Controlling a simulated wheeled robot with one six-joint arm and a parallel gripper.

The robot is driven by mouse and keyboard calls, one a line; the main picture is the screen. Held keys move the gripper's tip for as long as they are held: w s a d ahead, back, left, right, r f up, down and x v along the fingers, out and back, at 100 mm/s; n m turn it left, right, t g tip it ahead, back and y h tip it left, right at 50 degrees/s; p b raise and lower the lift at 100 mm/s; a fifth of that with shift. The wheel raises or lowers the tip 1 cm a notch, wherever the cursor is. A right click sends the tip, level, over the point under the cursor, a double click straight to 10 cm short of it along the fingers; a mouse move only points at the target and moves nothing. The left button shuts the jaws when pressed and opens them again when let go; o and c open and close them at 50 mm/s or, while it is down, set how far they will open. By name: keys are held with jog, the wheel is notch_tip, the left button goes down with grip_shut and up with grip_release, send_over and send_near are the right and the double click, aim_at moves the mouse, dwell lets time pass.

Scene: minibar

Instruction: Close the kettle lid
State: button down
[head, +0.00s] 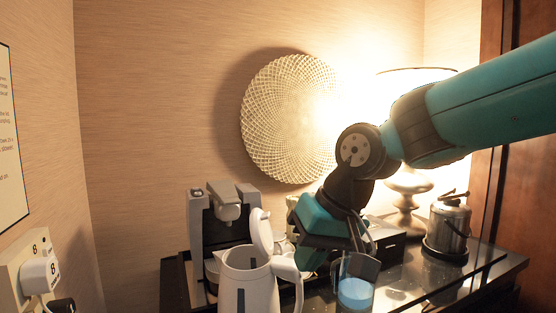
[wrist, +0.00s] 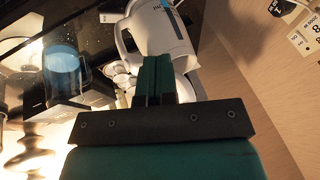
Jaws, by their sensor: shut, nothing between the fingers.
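The white kettle (head: 250,285) stands at the front of the counter in the head view, its handle on the right. Its lid (head: 262,230) is open, standing up steeply above the rim. My gripper (head: 303,262) is to the right of the lid, pointing down near the top of the handle. In the wrist view the kettle (wrist: 168,38) lies just beyond the fingers (wrist: 154,62), which are together and empty. I cannot tell whether the fingers touch the kettle, and the lid is not clear in that view.
A coffee machine (head: 222,215) stands behind the kettle on the left. A glass with blue content (head: 356,292) is to the right, close to my gripper. A black box (head: 385,240), a lamp (head: 408,190) and a metal ice bucket (head: 448,228) stand farther right.

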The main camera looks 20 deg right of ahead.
jog(key=w+d+r+m+t+h+p, duration=0.1)
jog(key=w+d+r+m+p, duration=0.15)
jog(key=r, duration=0.35)
jog(key=w+d+r+m+t+p, duration=0.1)
jog(key=w+d+r+m+p, duration=0.2)
jog(key=r, duration=0.4)
jog(key=n+p, duration=0.1)
jog(key=p, duration=0.4)
send_over(268, 232)
jog(key=s+d, duration=0.2)
notch_tip(268, 232, down, 10)
jog(key=shift+s+a+r, duration=0.15)
jog(key=shift+a+r, duration=0.05)
jog(key=shift+a, duration=0.05)
jog(key=shift+r, duration=0.1)
